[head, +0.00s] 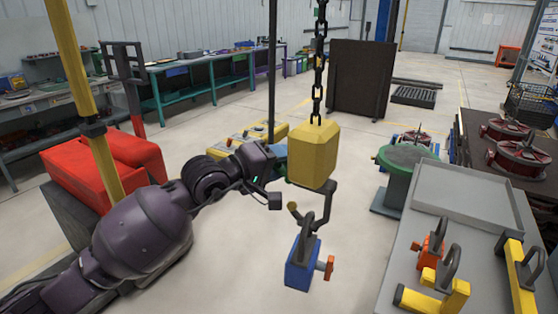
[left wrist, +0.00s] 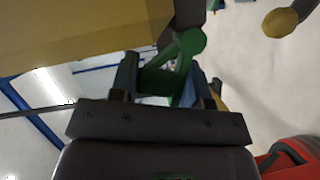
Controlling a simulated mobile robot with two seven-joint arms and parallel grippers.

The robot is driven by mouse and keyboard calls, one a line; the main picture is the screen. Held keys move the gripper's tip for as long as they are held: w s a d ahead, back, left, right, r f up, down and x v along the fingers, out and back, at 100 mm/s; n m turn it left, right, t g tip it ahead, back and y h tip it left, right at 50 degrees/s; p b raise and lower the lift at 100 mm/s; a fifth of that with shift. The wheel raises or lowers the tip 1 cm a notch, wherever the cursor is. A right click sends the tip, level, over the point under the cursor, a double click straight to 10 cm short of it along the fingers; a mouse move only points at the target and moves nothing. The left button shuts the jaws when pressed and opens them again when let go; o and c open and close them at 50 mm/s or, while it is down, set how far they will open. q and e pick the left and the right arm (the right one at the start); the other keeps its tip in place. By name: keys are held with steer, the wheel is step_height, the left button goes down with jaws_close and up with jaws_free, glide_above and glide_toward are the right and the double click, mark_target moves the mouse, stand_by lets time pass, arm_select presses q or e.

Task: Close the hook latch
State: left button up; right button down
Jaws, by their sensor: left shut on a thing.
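A yellow hook block (head: 312,155) hangs on a dark chain. Below it is a dark hook (head: 325,205) with a yellow ball tip. A blue part (head: 300,265) with a dark loop handle and an orange knob hangs from the hook. My left gripper (left wrist: 165,80) comes in from the left beside the block; its fingertips are hard to see in the head view. In the left wrist view it is shut on a green latch lever (left wrist: 180,62) with a rounded end, close to the block (left wrist: 80,35). The lever is not clear in the head view. My right gripper is not in view.
A grey table (head: 470,200) at the right holds an orange part (head: 432,245) and yellow parts (head: 450,298). A green round stand (head: 405,165) is behind. A red box (head: 80,180) and a yellow post (head: 85,100) are at the left. Floor around the block is open.

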arm_select(q)
steer(key=shift+r, duration=0.35)
stand_by(0.3)
